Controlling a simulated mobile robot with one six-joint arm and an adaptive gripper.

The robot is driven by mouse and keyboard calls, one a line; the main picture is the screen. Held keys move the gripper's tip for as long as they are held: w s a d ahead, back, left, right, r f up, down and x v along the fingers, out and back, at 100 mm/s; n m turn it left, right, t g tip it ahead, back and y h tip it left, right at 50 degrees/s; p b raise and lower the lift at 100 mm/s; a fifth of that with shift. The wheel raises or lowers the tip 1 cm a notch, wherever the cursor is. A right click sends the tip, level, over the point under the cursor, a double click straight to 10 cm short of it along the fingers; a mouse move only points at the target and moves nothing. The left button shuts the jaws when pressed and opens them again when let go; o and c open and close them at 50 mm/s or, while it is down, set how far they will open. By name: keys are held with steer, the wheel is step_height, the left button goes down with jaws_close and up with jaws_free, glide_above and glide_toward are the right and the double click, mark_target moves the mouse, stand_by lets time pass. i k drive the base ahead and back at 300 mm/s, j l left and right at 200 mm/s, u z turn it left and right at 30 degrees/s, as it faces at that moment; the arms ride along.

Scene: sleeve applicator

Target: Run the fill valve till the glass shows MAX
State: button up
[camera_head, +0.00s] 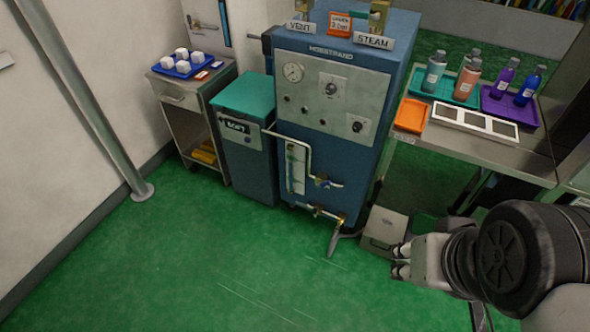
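The blue machine (315,130) stands against the wall in the upper middle, with a dial gauge and knobs on its grey panel. An upright sight glass (296,167) is low on its front beside a bent pipe; its level and any MAX mark are too small to read. A brass valve (318,211) is on the pipe below; I cannot tell which is the fill valve. My gripper (401,261) is at the lower right, apart from both valves and seemingly empty; its finger gap is unclear.
A grey box (384,229) stands on the floor between the machine and my gripper. A teal-lidded bin (246,97) and a trolley (184,101) stand left. A bench (520,162) with bottle trays is at right. The green floor (200,265) in front is clear.

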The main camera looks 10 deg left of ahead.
mark_target(327, 183)
steer(key=i+j+u, duration=0.25)
steer(key=i, duration=0.35)
steer(key=i+u, duration=0.3)
steer(key=i, duration=0.25)
